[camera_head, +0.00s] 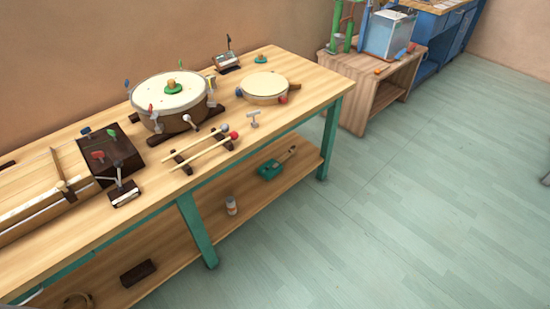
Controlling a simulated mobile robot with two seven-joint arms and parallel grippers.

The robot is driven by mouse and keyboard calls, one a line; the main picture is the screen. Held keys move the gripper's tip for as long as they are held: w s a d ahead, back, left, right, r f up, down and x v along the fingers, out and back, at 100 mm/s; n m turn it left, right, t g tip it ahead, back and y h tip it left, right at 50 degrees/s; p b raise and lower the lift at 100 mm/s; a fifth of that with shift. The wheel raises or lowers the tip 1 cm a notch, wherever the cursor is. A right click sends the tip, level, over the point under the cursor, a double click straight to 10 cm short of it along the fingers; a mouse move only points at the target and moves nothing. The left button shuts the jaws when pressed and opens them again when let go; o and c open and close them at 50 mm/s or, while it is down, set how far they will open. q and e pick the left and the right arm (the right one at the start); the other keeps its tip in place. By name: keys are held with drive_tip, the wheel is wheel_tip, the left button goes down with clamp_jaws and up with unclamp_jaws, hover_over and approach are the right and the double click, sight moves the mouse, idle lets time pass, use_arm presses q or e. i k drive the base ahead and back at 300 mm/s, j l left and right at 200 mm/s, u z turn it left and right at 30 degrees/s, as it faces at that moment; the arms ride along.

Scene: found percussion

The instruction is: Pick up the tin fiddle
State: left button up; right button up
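A small teal tin body with a thin brown neck, which looks like the tin fiddle (270,170), lies on the lower shelf of the wooden bench. It is near the shelf's right end, with its neck pointing up and right toward the back. The bench top partly overhangs this shelf, but the fiddle shows clear of it. Neither of my grippers can be made out in the head view.
The bench top (300,69) holds a large drum (165,103), a smaller round drum (264,87), two mallets and a dark box (109,155). A green leg (196,228) stands at the bench front. The floor right is mostly clear.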

sight(266, 171)
drive_tip(key=i+l+u, duration=0.2)
drive_tip(key=i+l, duration=0.9)
drive_tip(key=i+l+u, duration=0.2)
drive_tip(key=i+l, duration=1.05)
